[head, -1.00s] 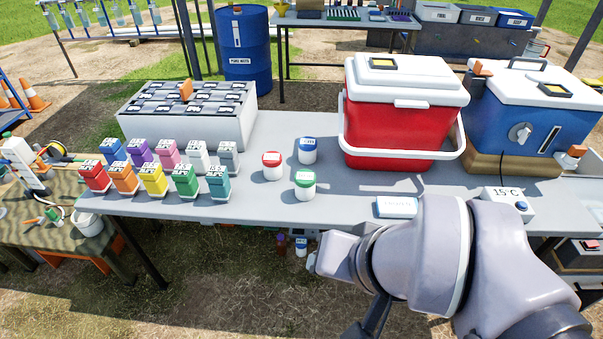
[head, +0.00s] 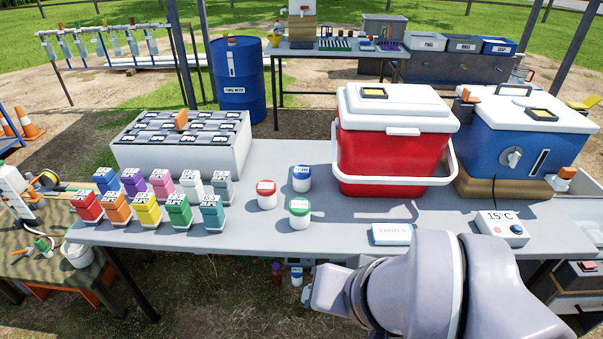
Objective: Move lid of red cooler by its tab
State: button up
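The red cooler (head: 385,160) stands on the grey table, right of the middle, with its white carrying handle (head: 447,170) lowered at the front. Its white lid (head: 411,108) sits on top and appears closed. A pale tab (head: 403,132) sticks out from the front edge of the lid. My arm reaches in at the bottom right, in front of the table and nearer to me than the cooler. The gripper fingers are not visible, so what they hold cannot be seen.
A white frozen pack (head: 392,234) and a 15°C controller box (head: 502,228) lie in front of the coolers. A blue cooler (head: 525,135) stands close on the right. Several jars, coloured blocks and a grey rack (head: 215,158) fill the left. Some table (head: 340,210) is bare before the red cooler.

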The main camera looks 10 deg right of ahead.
aim_at(412, 111)
jog(key=i+z, duration=0.1)
jog(key=z, duration=0.3)
jog(key=j+z, duration=0.15)
jog(key=z, duration=0.25)
jog(key=i+j+z, duration=0.15)
jog(key=z, duration=0.25)
jog(key=j+z, duration=0.15)
jog(key=z, duration=0.3)
